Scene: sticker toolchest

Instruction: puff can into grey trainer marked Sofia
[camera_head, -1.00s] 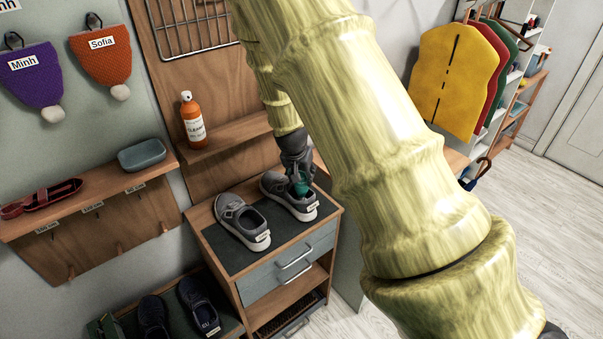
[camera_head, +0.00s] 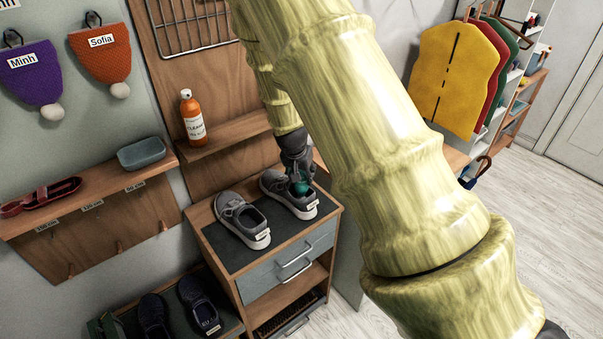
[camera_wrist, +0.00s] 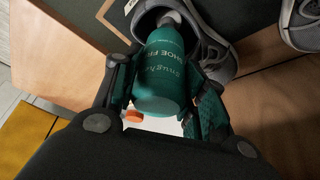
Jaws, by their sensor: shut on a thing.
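A pair of grey trainers stands on the dark mat (camera_head: 222,248) of the small cabinet. The right trainer (camera_head: 275,183) is under my gripper (camera_head: 300,180); the left trainer (camera_head: 238,220) stands beside it, apart. Each has a small heel label, too small to read here. My gripper is shut on a green can marked "SHOE FR…" (camera_wrist: 160,72), which also shows in the head view (camera_head: 302,188). In the wrist view its far end is at the opening of the grey trainer (camera_wrist: 213,50). How deep it sits inside I cannot tell.
An orange cleaner bottle (camera_head: 192,118) stands on the shelf behind the cabinet. Dark shoes (camera_head: 198,304) lie on a lower bench at left.

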